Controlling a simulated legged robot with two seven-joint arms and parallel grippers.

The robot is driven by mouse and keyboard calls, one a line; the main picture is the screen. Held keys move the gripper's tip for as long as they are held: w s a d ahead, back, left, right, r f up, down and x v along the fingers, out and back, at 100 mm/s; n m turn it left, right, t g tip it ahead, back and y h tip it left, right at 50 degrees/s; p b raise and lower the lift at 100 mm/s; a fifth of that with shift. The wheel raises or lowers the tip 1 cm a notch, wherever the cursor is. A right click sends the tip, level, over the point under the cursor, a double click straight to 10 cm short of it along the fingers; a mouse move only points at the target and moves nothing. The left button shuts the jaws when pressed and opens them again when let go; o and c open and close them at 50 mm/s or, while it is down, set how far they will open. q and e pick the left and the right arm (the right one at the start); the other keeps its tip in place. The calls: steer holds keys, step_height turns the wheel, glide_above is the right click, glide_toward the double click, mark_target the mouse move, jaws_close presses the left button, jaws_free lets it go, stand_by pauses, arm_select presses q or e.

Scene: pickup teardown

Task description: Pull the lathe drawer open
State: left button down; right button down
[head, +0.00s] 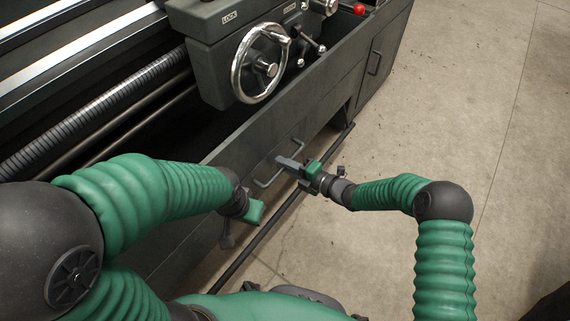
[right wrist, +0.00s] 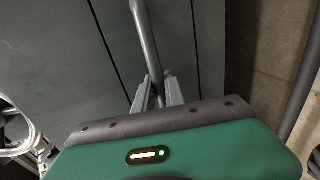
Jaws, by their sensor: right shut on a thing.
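The lathe drawer front is a dark grey panel (right wrist: 170,30) framed by thin dark seams in the right wrist view. It looks flush with the lathe body. Its grey bar handle (head: 268,181) shows low on the lathe in the head view, and also in the right wrist view (right wrist: 144,38). My right gripper (head: 282,162) is shut on this handle, with its fingers (right wrist: 158,92) on either side of the bar. My left gripper (head: 230,238) hangs beside the lathe front, left of the handle and apart from it. Its fingers are too unclear to judge.
A chrome handwheel (head: 238,72) and levers stick out above the handle. A second panel with its own handle (head: 374,63) is farther along. A dark bar (head: 262,232) runs low along the lathe front. The concrete floor (head: 470,120) at right is clear.

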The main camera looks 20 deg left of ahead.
steer(key=shift+d+f, duration=0.15)
steer(key=shift+d, duration=0.1)
stand_by(0.6)
steer(key=f+p+v, duration=0.2)
steer(key=v, duration=0.8)
steer(key=f+p+v, duration=0.2)
steer(key=p+v, duration=0.1)
steer(key=v, duration=0.6)
steer(key=shift+p+v, duration=0.3)
steer(key=shift+v, duration=0.55)
steer(key=shift+f, duration=0.2)
steer(key=c, duration=1.5)
jaws_free()
steer(key=shift+o, duration=0.3)
steer(key=shift+r, duration=0.1)
steer(key=p+v, duration=0.5)
steer(key=v, duration=1.1)
steer(key=shift+d, duration=0.45)
